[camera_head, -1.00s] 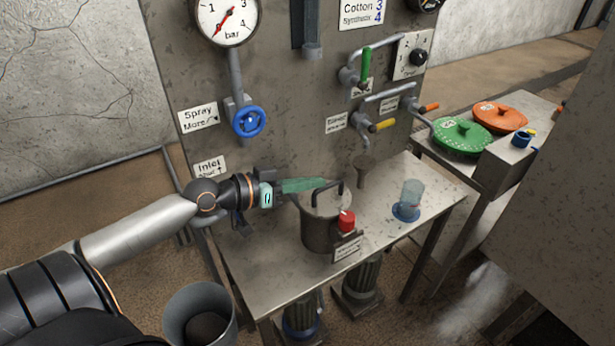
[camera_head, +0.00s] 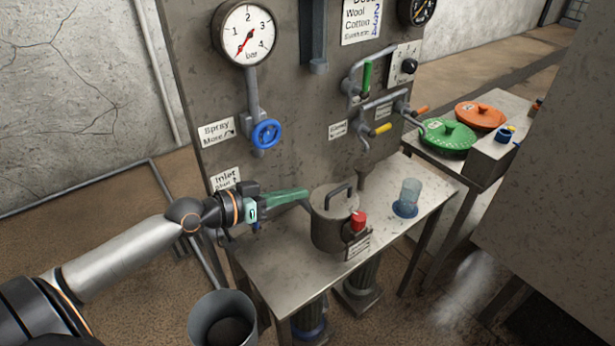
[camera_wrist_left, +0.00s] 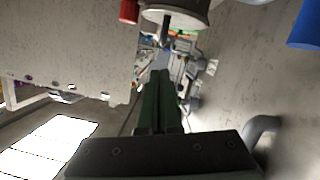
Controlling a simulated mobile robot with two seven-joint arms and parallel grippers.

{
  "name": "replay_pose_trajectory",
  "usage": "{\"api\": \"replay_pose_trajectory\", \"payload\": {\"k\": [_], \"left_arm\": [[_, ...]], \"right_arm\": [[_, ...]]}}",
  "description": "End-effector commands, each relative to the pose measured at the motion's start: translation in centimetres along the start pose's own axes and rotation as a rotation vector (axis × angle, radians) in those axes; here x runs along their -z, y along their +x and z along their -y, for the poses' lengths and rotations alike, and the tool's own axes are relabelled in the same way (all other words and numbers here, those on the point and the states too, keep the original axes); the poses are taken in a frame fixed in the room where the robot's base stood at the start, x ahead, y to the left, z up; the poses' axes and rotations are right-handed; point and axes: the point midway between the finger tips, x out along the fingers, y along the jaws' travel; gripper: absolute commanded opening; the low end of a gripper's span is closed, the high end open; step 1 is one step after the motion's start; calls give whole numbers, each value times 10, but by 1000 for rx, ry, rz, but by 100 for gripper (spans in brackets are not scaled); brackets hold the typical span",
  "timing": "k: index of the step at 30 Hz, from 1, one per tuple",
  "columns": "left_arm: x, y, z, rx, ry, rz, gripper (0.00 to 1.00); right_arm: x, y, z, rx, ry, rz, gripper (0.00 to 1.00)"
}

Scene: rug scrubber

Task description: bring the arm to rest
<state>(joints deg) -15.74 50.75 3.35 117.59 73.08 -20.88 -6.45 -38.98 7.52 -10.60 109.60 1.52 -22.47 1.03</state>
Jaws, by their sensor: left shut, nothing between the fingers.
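My left gripper (camera_head: 306,196) has green fingers and comes in from the left in the head view. Its fingers are shut with nothing between them. It is above the left part of the metal table (camera_head: 290,285), pointing right toward the grey lidded pot (camera_head: 328,228). The fingertips look close to the pot's left side; I cannot tell the exact gap. In the left wrist view the closed green fingers (camera_wrist_left: 163,78) reach up the middle, with the pot (camera_wrist_left: 180,8) at the top edge. My right gripper is not in view.
A panel with a pressure gauge (camera_head: 245,32) and a blue valve wheel (camera_head: 266,134) stands behind the gripper. A red knob (camera_head: 358,221) is by the pot. A clear cylinder (camera_head: 410,192) stands further right. A grey bucket (camera_head: 222,322) is below the arm.

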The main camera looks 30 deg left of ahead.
Motion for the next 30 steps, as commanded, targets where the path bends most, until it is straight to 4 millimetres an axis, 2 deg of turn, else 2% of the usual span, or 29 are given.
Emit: {"api": "replay_pose_trajectory", "payload": {"k": [7, 10, 13, 16, 18, 21, 25, 30], "left_arm": [[-4, 0, 0, 4, -1, 4, 0], [-25, 0, 0, 29, -5, 28, 0], [-67, -2, -1, 78, -2, 78, 0], [-123, -8, -12, 138, 7, 151, 0], [-162, -15, -24, 178, 19, 207, 0], [-210, -27, -48, 223, 44, 284, 0], [-254, -41, -81, 262, 76, 366, 0], [-282, -51, -107, 285, 109, 426, 0]], "right_arm": [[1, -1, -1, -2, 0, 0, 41], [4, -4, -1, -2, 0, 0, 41], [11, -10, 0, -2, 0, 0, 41], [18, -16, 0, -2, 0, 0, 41], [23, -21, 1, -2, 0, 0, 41], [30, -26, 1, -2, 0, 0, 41], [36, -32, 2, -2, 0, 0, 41], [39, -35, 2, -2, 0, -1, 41]]}}
